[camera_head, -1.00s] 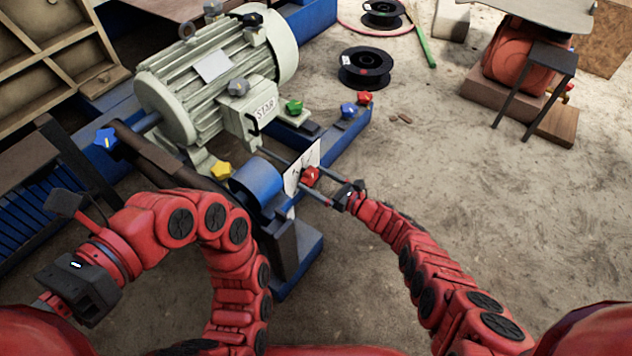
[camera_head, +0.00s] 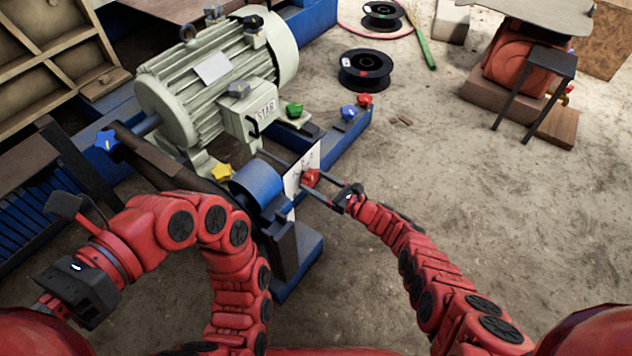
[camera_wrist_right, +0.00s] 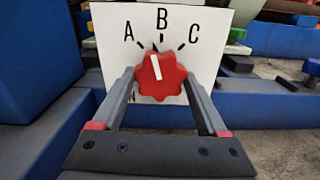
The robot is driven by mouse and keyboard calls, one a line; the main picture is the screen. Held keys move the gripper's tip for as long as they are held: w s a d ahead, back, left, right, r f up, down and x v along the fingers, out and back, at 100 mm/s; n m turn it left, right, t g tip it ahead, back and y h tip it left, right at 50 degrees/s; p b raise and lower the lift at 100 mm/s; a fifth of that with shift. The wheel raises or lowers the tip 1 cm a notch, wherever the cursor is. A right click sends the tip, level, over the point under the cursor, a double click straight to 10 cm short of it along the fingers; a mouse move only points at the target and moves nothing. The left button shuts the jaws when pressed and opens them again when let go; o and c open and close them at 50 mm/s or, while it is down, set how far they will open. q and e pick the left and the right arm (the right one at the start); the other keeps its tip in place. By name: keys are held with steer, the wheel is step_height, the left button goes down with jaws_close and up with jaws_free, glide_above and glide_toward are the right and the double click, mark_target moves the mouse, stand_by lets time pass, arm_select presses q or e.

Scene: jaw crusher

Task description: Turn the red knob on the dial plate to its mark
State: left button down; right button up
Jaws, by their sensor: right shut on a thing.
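The red knob (camera_head: 311,178) sits on the front of the white dial plate (camera_head: 293,181). In the right wrist view the knob (camera_wrist_right: 161,77) is lobed, and its white pointer line tilts slightly left of straight up, between A and B and closer to B. The plate (camera_wrist_right: 207,60) carries the letters A, B and C with black ticks; another letter at its lower left is partly hidden by a finger. My right gripper (camera_wrist_right: 159,80) is shut on the knob, one finger on each side. My left gripper (camera_head: 48,304) is at the lower left, far from the plate; its jaws are unclear.
A blue cylinder (camera_head: 258,184) stands just left of the plate. Behind are a pale motor (camera_head: 205,85) and yellow (camera_head: 221,172), green (camera_head: 294,110), blue (camera_head: 348,112) and second red (camera_head: 365,100) knobs.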

steer(key=n, duration=0.6)
steer(key=shift+n, duration=0.3)
steer(key=n, duration=0.6)
steer(key=shift+n, duration=0.3)
steer(key=n, duration=1.1)
steer(key=shift+n, duration=0.3)
steer(key=o, duration=1.3)
steer(key=shift+s+d+p, duration=0.3)
steer(key=shift+d+p, duration=0.05)
steer(key=shift+d, duration=0.1)
arm_select(q)
steer(key=shift+w+a+r+t+y+p, duration=0.15)
steer(key=shift+r+t+y+p, duration=0.25)
steer(key=shift+r+t+p, duration=0.4)
steer(key=shift+w+a+r+t+y+p, duration=0.15)
steer(key=shift+r+t+y+p, duration=0.3)
steer(key=shift+t+p, duration=0.3)
steer(key=shift+w+a+r+t+y+p, duration=0.15)
steer(key=shift+r+t+y+p, duration=0.2)
steer(key=shift+r+t+p, duration=0.45)
arm_select(e)
steer(key=shift+v, duration=8.2)
